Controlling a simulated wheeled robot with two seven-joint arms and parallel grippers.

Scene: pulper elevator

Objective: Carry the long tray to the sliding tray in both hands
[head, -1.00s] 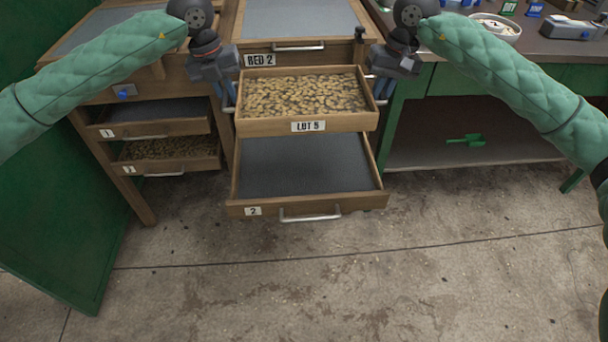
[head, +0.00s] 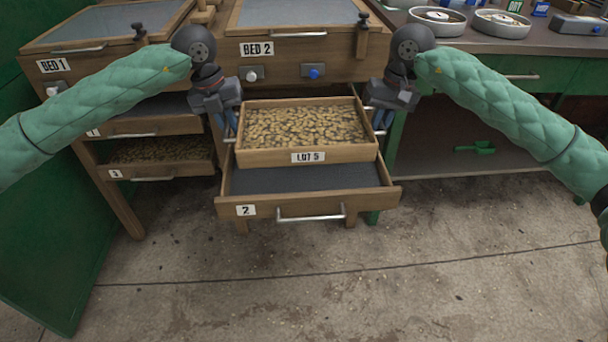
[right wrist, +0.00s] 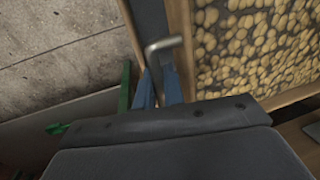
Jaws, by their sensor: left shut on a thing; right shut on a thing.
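The long tray (head: 306,157), a wooden tray labelled "LOT 5" and filled with pale beans, is held level between my two grippers. My left gripper (head: 229,133) is shut at its left end. My right gripper (head: 381,128) is shut at its right end; the right wrist view shows the blue fingers (right wrist: 158,88) at a metal handle beside the beans. The sliding tray (head: 308,205), labelled "2", is pulled out below Bed 2 with a dark, bare floor. The long tray is over its rear part and hides it; I cannot tell whether they touch.
Bed 1 (head: 90,62) stands at the left with drawers below it, one holding beans (head: 160,150). A green panel (head: 40,230) stands at far left. A bench with round dishes (head: 500,22) is at right. The concrete floor in front is clear.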

